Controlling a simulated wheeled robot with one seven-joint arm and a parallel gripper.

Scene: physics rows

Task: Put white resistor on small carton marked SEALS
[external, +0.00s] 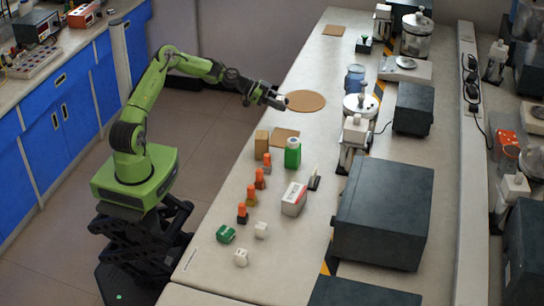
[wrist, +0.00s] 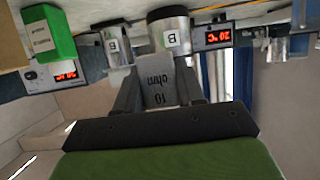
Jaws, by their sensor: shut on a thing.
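My gripper (external: 274,99) is raised over the bench, near the round brown mat. In the wrist view my gripper (wrist: 158,92) is shut on a pale grey-white block printed "10 ohm", the white resistor (wrist: 158,72). The resistor is between the two dark fingers; in the external view it is too small to make out. No marking SEALS is readable. A white carton with a red marking (external: 293,199) stands on the bench, and a small brown carton (external: 262,145) stands farther back; I cannot tell which, if either, is marked SEALS.
The round brown mat (external: 306,101) lies flat on the bench. A large dark box (external: 383,213) takes up the right. The wrist view shows a green box (wrist: 48,33).

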